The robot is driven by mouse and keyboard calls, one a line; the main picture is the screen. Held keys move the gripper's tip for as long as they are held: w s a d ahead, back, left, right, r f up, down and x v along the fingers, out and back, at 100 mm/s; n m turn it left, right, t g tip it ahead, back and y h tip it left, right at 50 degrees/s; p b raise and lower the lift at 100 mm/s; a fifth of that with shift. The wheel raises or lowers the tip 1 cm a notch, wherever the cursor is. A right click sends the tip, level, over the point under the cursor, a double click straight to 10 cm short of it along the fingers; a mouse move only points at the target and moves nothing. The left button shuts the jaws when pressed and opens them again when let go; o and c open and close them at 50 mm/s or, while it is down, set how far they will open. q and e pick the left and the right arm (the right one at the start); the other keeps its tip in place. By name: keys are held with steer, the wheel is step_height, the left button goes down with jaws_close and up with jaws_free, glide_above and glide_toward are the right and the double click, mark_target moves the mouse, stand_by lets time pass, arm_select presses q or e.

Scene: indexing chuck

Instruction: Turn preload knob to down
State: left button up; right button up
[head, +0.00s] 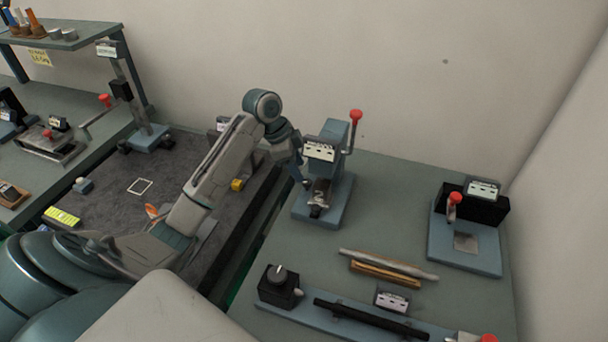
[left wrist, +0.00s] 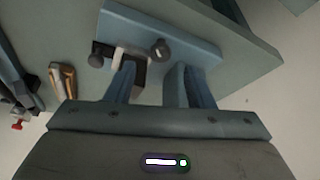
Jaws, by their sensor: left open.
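My left gripper (head: 304,182) reaches in from the left, beside the blue-grey fixture (head: 335,205) with the red-tipped lever (head: 355,117). A small dark and metal part (head: 319,196) sits low on this fixture, close to the fingertips. In the left wrist view the two blue fingers (left wrist: 158,85) are apart with nothing held between them. Beyond them are a small round grey knob (left wrist: 160,49) and a dark ball-like knob (left wrist: 97,60) at the fixture's base. A black box with a round dial (head: 281,273) stands at the front. No readable label shows which is the preload knob.
A second fixture with a red handle (head: 466,235) stands at the right. Rods (head: 385,265) and a long black bar (head: 370,318) lie in front. A dark mat (head: 160,185) lies left of a gap between benches. The wall closes off the back.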

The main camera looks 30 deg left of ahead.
mark_target(306, 181)
arm_select(q)
steer(key=shift+p+x, duration=0.35)
steer(key=shift+x, duration=2.1)
steer(key=c, duration=1)
